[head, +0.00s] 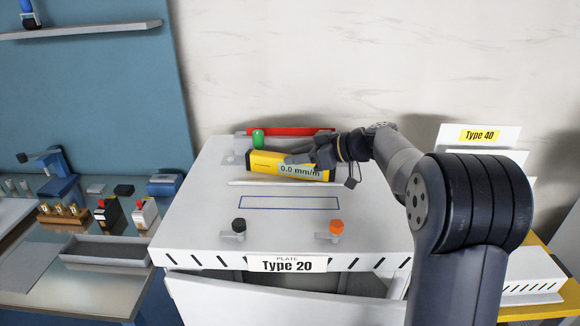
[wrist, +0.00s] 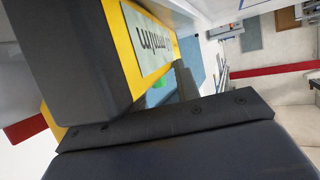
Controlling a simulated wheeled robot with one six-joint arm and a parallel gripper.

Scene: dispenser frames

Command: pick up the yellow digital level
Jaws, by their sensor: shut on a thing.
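The yellow digital level (head: 262,163) is a long yellow bar with a pale display reading "0.0 mm/m". In the head view it is at the back of the white plate top, in front of a red bar. My gripper (head: 305,157) reaches it from the right and is shut on it near the display. In the wrist view the level (wrist: 122,47) shows close up between the dark fingers, with its display side partly visible. The gripper hides part of the level's upper edge. I cannot tell whether the level touches the plate.
The plate top (head: 190,222) carries a blue rectangle outline, a black knob (head: 239,225) and an orange knob (head: 336,227). A green-topped piece (head: 258,138) and the red bar (head: 290,131) stand just behind the level. A white rod (head: 270,183) lies in front of it.

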